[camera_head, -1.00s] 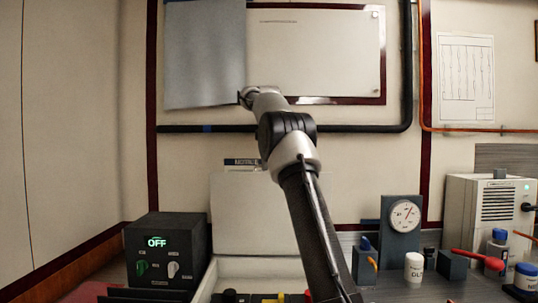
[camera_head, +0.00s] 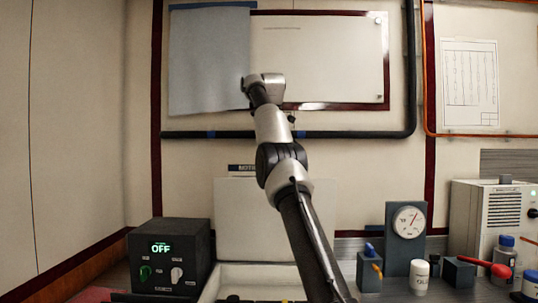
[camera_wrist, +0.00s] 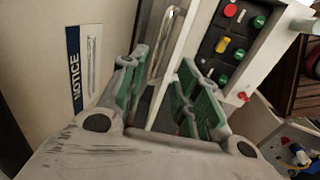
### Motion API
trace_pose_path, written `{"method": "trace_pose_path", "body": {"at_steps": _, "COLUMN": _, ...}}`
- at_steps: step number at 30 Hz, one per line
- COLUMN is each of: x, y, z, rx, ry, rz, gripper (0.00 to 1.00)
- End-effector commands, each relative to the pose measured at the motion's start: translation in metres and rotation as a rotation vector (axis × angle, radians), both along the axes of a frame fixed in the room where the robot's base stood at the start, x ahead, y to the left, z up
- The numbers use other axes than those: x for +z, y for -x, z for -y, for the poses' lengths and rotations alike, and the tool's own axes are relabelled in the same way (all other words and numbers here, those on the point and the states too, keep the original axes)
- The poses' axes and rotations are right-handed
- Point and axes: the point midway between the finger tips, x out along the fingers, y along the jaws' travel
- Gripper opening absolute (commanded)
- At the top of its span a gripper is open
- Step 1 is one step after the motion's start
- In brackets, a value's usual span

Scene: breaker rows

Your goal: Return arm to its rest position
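My arm (camera_head: 290,185) rises from the bottom of the head view and leans up to the left. Its wrist end is in front of the lower edge of a whiteboard, beside a grey-blue panel. The fingers cannot be made out in the head view. In the wrist view my gripper (camera_wrist: 160,85) has its two green-padded fingers apart, with nothing between them. Past the fingers, a dark panel (camera_wrist: 232,45) carries red, yellow and green knobs or buttons. A white board with a blue NOTICE label (camera_wrist: 74,60) is at the left.
The grey-blue panel (camera_head: 208,60) and whiteboard (camera_head: 330,62) are on the back wall, above a black pipe (camera_head: 355,134). A dark box reading OFF (camera_head: 165,275) stands at lower left. A gauge (camera_head: 408,222) and bottles (camera_head: 503,250) stand at lower right.

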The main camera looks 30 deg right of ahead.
Motion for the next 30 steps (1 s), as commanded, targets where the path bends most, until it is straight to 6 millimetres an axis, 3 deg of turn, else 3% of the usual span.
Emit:
{"method": "trace_pose_path", "body": {"at_steps": 10, "x": 0.007, "y": 0.003, "z": -0.005, "rx": -0.015, "ry": -0.003, "rz": 0.007, "gripper": 0.32}}
{"method": "trace_pose_path", "body": {"at_steps": 16, "x": 0.033, "y": 0.027, "z": -0.037, "rx": -0.128, "ry": -0.031, "rz": 0.049, "gripper": 0.32}}
{"method": "trace_pose_path", "body": {"at_steps": 23, "x": 0.035, "y": 0.092, "z": -0.088, "rx": -0.321, "ry": -0.091, "rz": 0.116, "gripper": 0.32}}
{"method": "trace_pose_path", "body": {"at_steps": 26, "x": 0.021, "y": 0.129, "z": -0.108, "rx": -0.404, "ry": -0.123, "rz": 0.141, "gripper": 0.32}}
{"method": "trace_pose_path", "body": {"at_steps": 30, "x": -0.012, "y": 0.188, "z": -0.135, "rx": -0.523, "ry": -0.172, "rz": 0.175, "gripper": 0.32}}
